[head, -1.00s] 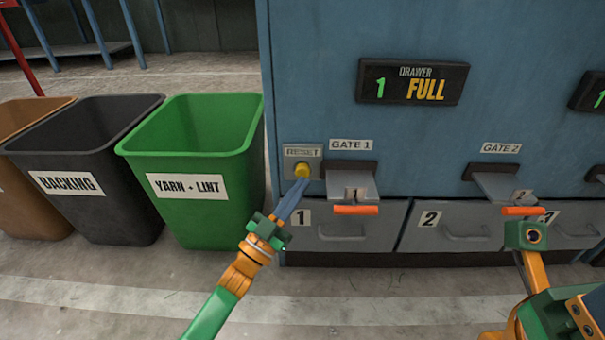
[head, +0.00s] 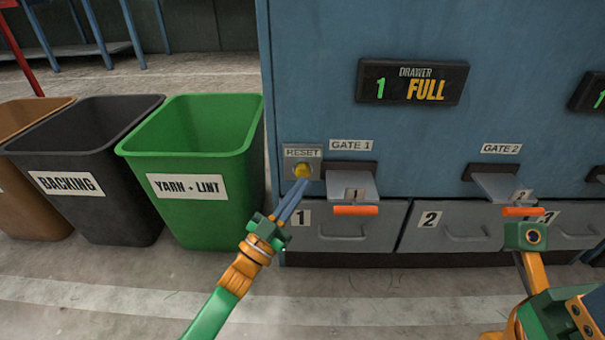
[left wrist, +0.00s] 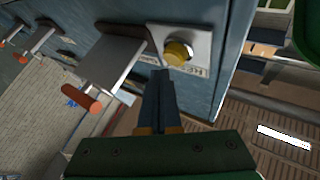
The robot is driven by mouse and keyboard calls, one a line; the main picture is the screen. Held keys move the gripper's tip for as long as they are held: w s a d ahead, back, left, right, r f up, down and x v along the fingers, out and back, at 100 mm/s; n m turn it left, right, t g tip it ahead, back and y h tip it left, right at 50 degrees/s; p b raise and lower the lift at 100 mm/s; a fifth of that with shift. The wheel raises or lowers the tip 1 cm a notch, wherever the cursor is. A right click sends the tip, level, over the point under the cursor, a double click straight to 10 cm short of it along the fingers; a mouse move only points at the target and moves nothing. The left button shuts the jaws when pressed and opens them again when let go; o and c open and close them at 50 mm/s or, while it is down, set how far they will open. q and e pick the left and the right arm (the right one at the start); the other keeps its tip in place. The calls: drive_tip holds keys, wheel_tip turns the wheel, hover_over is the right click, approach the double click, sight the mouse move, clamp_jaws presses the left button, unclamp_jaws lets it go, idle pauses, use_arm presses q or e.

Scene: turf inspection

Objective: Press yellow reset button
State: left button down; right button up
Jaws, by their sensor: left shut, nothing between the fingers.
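The yellow reset button (head: 302,171) sits on a grey plate labelled RESET on the blue cabinet, left of gate 1. In the left wrist view the button (left wrist: 178,53) is round and stands just beyond my fingertips. My left gripper (head: 302,184) is shut and empty, its blue fingers pointing up at the button's lower edge. In the left wrist view the fingers (left wrist: 160,75) end just below the button; I cannot tell whether they touch it. My right gripper is hard to make out; green and orange parts of my right arm show at the lower right.
The gate 1 flap (head: 350,184) with its orange handle juts out right of the button. The gate 2 flap (head: 497,187) is farther right. Grey drawers (head: 345,232) lie below. A display (head: 413,82) reads DRAWER 1 FULL. A green bin (head: 205,210) stands at the cabinet's left.

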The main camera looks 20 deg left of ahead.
idle(0.5)
use_arm(q)
drive_tip(key=shift+w+a, duration=0.1)
drive_tip(key=shift+w, duration=0.3)
drive_tip(key=shift+w+a+b, duration=0.2)
drive_tip(key=shift+w+b, duration=0.3)
drive_tip(key=shift+b, duration=0.1)
idle(0.5)
idle(0.3)
drive_tip(key=shift+s+d+p, duration=0.3)
drive_tip(key=shift+s+p, duration=0.55)
drive_tip(key=shift+s, duration=0.05)
